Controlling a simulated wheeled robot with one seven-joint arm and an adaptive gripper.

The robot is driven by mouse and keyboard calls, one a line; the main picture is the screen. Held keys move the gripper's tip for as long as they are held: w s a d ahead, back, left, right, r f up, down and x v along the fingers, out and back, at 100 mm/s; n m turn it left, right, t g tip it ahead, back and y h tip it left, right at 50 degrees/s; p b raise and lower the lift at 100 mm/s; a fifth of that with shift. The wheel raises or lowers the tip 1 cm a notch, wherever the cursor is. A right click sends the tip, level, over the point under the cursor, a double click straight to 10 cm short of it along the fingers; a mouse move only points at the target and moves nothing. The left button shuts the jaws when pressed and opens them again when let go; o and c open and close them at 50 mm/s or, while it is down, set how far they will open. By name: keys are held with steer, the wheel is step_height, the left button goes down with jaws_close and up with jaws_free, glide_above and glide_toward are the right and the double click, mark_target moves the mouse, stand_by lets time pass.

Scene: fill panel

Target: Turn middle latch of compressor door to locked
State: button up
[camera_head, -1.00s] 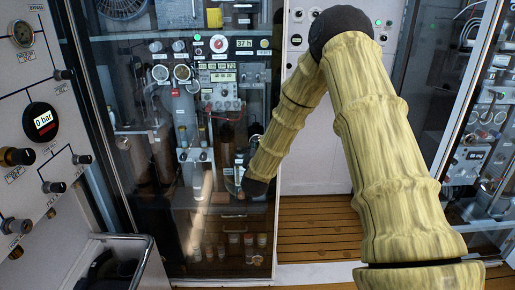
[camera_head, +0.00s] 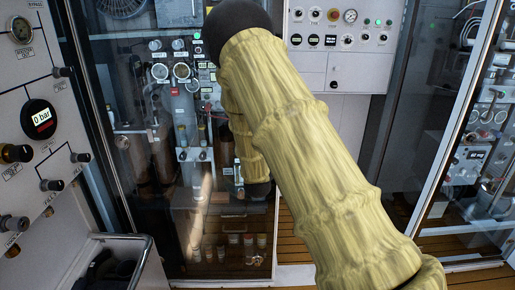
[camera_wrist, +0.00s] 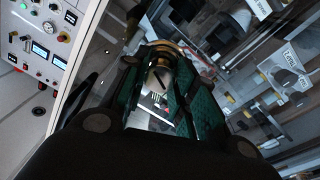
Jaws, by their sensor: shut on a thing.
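In the wrist view my gripper (camera_wrist: 161,70) has its two dark green fingers on either side of a small round pale piece with a dark slot, which looks like the middle latch (camera_wrist: 159,78). The fingers are shut on it. Its turn angle is hard to read. In the head view the compressor door (camera_head: 185,225) is a tall glass door in the middle left, and it looks closed. There my gripper and the latch are hidden behind my yellow-sleeved arm.
A grey panel with gauges and knobs (camera_head: 22,90) stands close on the left, above an open bin (camera_head: 120,262). A white control panel (camera_head: 340,60) is at the back right. Another glass cabinet (camera_head: 480,150) stands at the far right. Wooden floor shows between.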

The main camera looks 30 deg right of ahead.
steer(key=shift+n+b, duration=0.5)
steer(key=shift+n, duration=1.9)
steer(key=o, duration=1.1)
steer(key=shift+c, duration=0.2)
steer(key=v, duration=1.2)
steer(key=shift+d, duration=0.2)
steer(key=shift+s, duration=0.15)
